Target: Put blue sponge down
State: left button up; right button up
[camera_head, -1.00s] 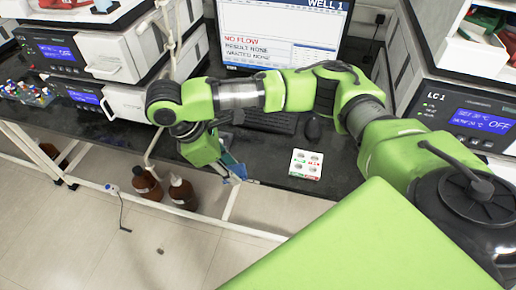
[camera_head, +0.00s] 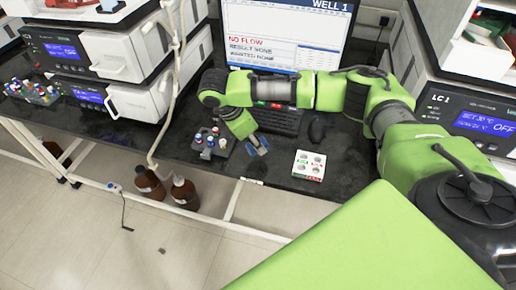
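My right arm reaches in from the right and across the bench. Its gripper (camera_head: 257,147) points down over the black bench top, between a small rack of vials and a white block. A small blue patch, which looks like the blue sponge (camera_head: 253,140), shows at the fingertips. It is too small and too covered by the gripper to tell whether the fingers are closed on it or whether it touches the bench. My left gripper is not in view.
The vial rack (camera_head: 206,149) stands just left of the gripper. The white block (camera_head: 308,165) with round wells lies to the right. The keyboard (camera_head: 280,121) and mouse (camera_head: 317,128) lie behind, before the monitor (camera_head: 285,38). Brown bottles (camera_head: 184,192) stand below the bench edge.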

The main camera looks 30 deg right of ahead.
jog(key=shift+w+d+f, duration=0.15)
jog(key=shift+d+f, duration=0.25)
jog(key=shift+f, duration=0.2)
notch_tip(320, 180, down, 4)
jog(key=shift+w+d+r, duration=0.1)
jog(key=shift+d+r, duration=0.05)
jog(key=shift+r, duration=0.1)
jog(key=o, duration=1)
jog(key=shift+f, duration=0.1)
